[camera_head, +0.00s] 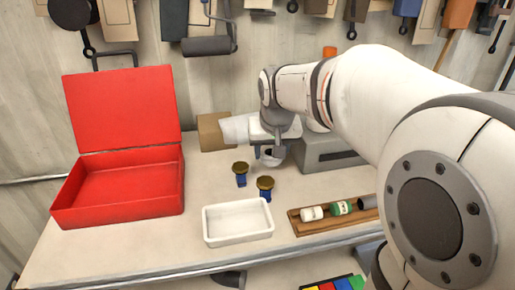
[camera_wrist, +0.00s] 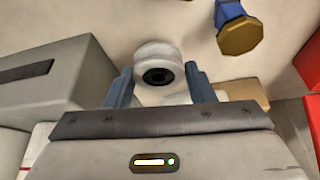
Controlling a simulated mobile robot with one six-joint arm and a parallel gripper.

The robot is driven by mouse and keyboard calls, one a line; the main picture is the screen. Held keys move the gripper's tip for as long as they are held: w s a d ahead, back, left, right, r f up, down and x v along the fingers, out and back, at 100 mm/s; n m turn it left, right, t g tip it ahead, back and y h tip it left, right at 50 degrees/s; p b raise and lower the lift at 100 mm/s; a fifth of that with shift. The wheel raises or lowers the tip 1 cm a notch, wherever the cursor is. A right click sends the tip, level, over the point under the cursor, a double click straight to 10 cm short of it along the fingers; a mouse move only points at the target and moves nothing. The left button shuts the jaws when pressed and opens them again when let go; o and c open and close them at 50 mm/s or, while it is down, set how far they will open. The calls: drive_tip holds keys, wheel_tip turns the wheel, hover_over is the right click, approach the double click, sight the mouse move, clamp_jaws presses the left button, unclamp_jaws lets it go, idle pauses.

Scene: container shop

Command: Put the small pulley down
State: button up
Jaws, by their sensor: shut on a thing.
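The small pulley (camera_wrist: 158,58), a white grooved wheel with a dark hub, is between the two blue fingers of my gripper (camera_wrist: 158,70) in the wrist view. The fingers are shut on its sides. In the head view my gripper (camera_head: 271,152) points down over the back middle of the workbench, with the pulley (camera_head: 269,160) small and partly hidden at its tip. The pulley is close to the bench top; I cannot tell whether it touches it.
Two blue pieces with brass tops (camera_head: 241,171) (camera_head: 265,186) stand nearby. A white tray (camera_head: 209,233) and a wooden rack (camera_head: 308,230) with bottles are in front. A red open case (camera_head: 120,210) is left, a grey box (camera_head: 325,154) right, a cardboard box (camera_head: 211,134) behind.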

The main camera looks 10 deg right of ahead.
sight(271, 163)
drive_tip(key=shift+s+f, duration=0.1)
drive_tip(key=shift+f, duration=1.8)
drive_tip(key=shift+f, duration=0.2)
drive_tip(key=o, duration=1)
drive_tip(key=shift+r, duration=0.1)
drive_tip(key=shift+o, duration=0.2)
